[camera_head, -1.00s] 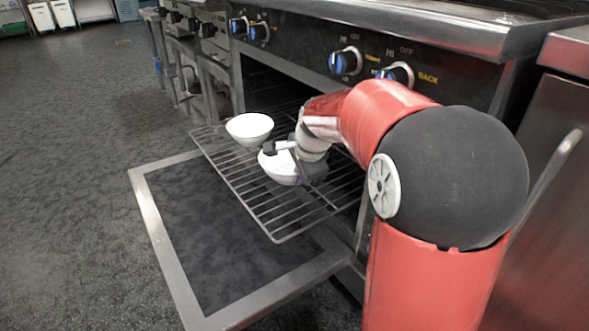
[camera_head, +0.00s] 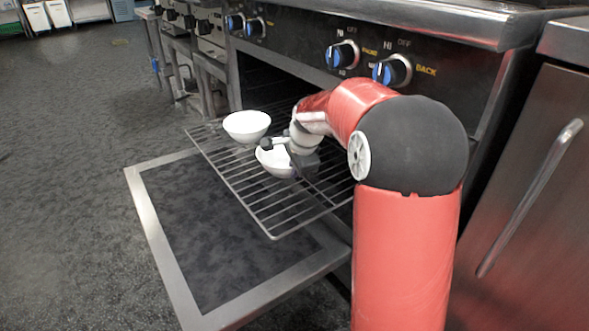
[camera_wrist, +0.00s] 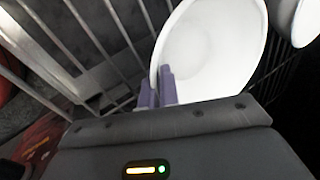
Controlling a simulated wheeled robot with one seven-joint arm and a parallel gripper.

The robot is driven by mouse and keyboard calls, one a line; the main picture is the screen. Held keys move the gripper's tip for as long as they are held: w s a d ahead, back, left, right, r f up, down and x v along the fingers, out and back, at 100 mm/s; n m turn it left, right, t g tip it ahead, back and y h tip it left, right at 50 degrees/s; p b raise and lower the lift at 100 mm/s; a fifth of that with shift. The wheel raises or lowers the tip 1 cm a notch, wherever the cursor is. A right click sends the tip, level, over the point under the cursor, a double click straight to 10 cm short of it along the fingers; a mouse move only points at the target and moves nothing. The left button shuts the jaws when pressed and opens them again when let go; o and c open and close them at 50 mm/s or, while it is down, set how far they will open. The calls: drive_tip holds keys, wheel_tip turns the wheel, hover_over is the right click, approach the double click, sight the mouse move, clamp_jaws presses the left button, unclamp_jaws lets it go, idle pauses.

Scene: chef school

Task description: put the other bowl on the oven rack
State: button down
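Two white bowls are at the pulled-out oven rack (camera_head: 262,213). The first bowl (camera_head: 246,127) sits on the rack toward its far left; part of a white bowl (camera_wrist: 306,22) also shows at the top right of the wrist view. The other bowl (camera_head: 270,161) is nearer, at the rack's middle, partly hidden by my gripper (camera_head: 291,152). In the wrist view, my gripper's purple fingers (camera_wrist: 156,88) are close together at the left rim of this bowl (camera_wrist: 215,50), one inside and one outside. The bowl looks upright, on or just above the bars; I cannot tell which.
The oven door (camera_head: 232,265) is folded down below the rack. The oven front with its knobs (camera_head: 342,54) stands behind. A steel cabinet with a long handle (camera_head: 530,195) is at the right. Open floor (camera_head: 70,190) lies at the left.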

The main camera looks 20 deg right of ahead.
drive_tip(key=c, duration=1.6)
unclamp_jaws()
drive_tip(key=shift+f, duration=0.1)
drive_tip(key=shift+c, duration=0.2)
drive_tip(key=shift+r, duration=0.3)
drive_tip(key=a+p+v, duration=0.1)
drive_tip(key=p+v, duration=0.2)
drive_tip(key=v, duration=0.8)
drive_tip(key=s+a+f+n, duration=0.1)
drive_tip(key=s+a+n, duration=0.1)
drive_tip(key=s+n, duration=0.6)
drive_tip(key=s+a+f+n+t, duration=0.1)
drive_tip(key=s+a+n, duration=0.2)
drive_tip(key=s+n, duration=0.5)
drive_tip(key=s, duration=1.2)
drive_tip(key=shift+f+h, duration=0.25)
drive_tip(key=shift+h, duration=0.15)
drive_tip(key=shift+s+r, duration=0.1)
drive_tip(key=shift+r, duration=0.05)
